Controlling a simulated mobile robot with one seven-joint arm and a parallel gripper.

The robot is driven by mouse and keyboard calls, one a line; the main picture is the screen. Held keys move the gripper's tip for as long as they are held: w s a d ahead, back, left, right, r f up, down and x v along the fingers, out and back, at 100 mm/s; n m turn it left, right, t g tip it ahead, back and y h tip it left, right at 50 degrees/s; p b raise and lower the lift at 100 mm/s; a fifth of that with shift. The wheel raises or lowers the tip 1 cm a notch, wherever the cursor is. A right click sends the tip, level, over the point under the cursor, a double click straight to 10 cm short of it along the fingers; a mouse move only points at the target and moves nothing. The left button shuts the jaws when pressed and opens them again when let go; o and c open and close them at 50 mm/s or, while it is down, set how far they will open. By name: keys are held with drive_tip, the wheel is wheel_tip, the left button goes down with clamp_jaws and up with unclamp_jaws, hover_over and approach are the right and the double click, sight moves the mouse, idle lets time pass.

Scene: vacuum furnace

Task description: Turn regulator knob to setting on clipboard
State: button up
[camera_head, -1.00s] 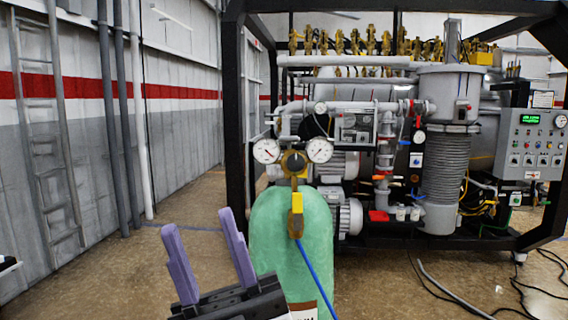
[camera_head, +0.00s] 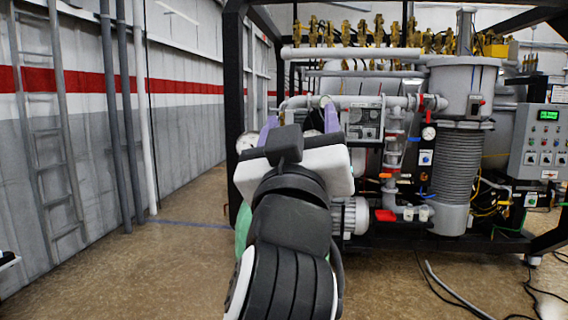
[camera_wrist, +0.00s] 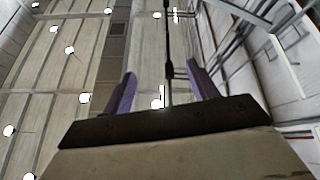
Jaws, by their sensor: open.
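My gripper (camera_head: 300,116) is raised in front of the regulator area in the head view, its two purple fingers spread apart with nothing seen between them. My wrist and forearm cover the regulator knob and most of the green gas cylinder (camera_head: 241,228). Only a sliver of the cylinder's left side shows. Part of the left white gauge (camera_head: 246,142) shows beside my wrist. In the wrist view the open fingers of my gripper (camera_wrist: 161,72) point toward the ceiling; no knob shows there. I cannot make out a clipboard in either view.
The furnace's black frame (camera_head: 232,110) and grey piping stand behind my arm. A grey control panel (camera_head: 544,144) with a green display is at the right. A ladder (camera_head: 48,130) stands along the left wall. The floor (camera_head: 150,270) at left is clear; cables lie at right.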

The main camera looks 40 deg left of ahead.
wheel_tip(320, 180, down, 7)
drive_tip(key=w+n+g, duration=0.2)
drive_tip(key=g, duration=0.5)
drive_tip(key=w+a+g+p, duration=0.1)
drive_tip(key=w+a, duration=0.7)
drive_tip(key=a, duration=0.3)
drive_tip(key=shift+w+a+f+p, duration=0.15)
drive_tip(key=shift+w+f+p, duration=0.1)
drive_tip(key=shift+w+p, duration=0.05)
drive_tip(key=shift+c, duration=0.5)
drive_tip(key=c, duration=0.9)
